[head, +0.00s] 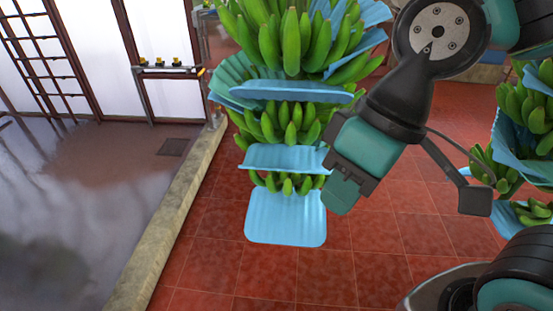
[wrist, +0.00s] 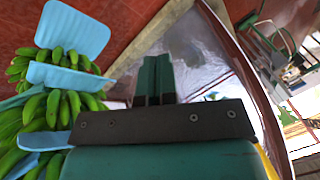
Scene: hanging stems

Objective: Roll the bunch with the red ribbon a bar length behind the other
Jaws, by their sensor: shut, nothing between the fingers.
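A hanging banana bunch (head: 292,40) with green fruit and blue pads between its tiers fills the middle of the head view. Its lowest blue pad (head: 286,219) hangs above the tiled floor. A second bunch (head: 515,105) hangs at the right edge, partly cut off. No red ribbon shows on either, and the stem tops and bar are out of view. My gripper (head: 343,196) is shut and empty, at the right side of the middle bunch's lower tiers. In the wrist view, my gripper (wrist: 153,78) is beside a bunch (wrist: 55,100) on the left. Contact cannot be told.
A low concrete kerb (head: 172,220) runs along the left of the red tiled floor (head: 390,265), with wet grey floor (head: 60,230) beyond. A ladder-like frame (head: 45,55) and a stand with small yellow items (head: 168,66) are at the back left.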

